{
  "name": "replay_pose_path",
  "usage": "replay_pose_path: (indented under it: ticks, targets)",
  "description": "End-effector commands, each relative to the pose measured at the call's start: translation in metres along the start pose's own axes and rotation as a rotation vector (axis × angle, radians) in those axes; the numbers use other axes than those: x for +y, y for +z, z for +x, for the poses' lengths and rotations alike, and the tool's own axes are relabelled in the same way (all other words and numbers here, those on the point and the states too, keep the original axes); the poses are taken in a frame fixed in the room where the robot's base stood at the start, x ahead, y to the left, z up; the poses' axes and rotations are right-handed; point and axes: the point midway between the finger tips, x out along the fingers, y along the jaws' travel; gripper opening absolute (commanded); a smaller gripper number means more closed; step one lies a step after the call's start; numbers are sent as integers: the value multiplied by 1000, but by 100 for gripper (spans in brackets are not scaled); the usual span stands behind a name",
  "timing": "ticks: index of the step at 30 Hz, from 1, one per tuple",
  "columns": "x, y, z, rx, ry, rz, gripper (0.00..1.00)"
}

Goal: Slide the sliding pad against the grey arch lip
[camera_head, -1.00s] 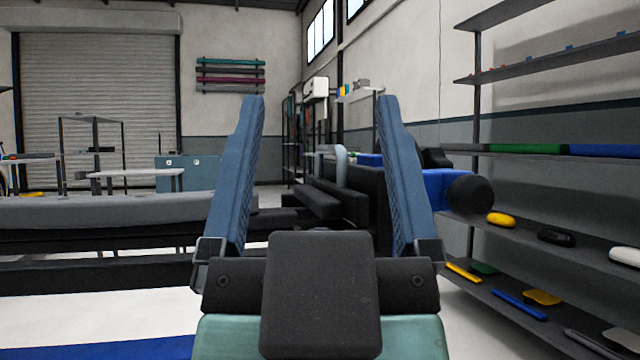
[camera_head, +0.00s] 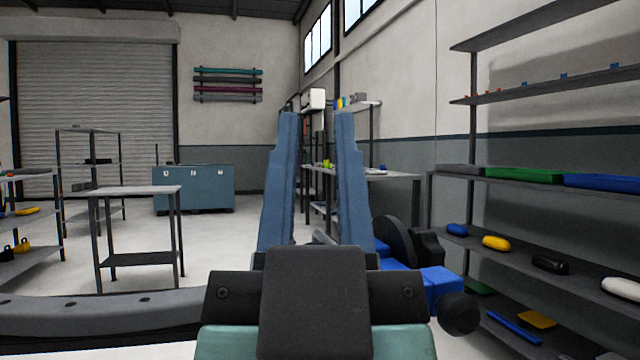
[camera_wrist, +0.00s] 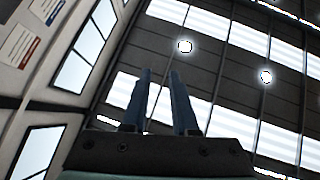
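My gripper (camera_head: 316,117) points upward in the middle of the head view, with two long blue fingers. The fingers are apart with a narrow gap, and the room behind shows between them. In the wrist view my gripper (camera_wrist: 160,72) also has a gap, with nothing seen held between the tips. A grey, slightly curved bar with dark holes (camera_head: 110,307) lies at the lower left, left of my gripper and apart from it; it may be the grey arch lip. I cannot pick out the sliding pad for certain in either view.
A shelf rack (camera_head: 560,190) at the right holds a yellow rounded piece (camera_head: 496,243), a black piece (camera_head: 552,264) and a blue stick (camera_head: 514,327). A small table (camera_head: 135,190) stands at the left, a blue cabinet (camera_head: 195,188) behind it. Open floor lies between.

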Motion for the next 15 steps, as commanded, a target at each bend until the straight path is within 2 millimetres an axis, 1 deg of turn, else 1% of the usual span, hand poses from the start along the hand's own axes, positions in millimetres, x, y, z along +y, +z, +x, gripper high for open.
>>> replay_pose_path:
  ticks: [1,3,9,15]
  targets:
    - [0,-21,25,-10,0,0,27]
    - [0,-32,40,-24,0,0,27]
    - [0,-59,85,-77,0,0,27]
    - [0,-78,128,-153,0,0,27]
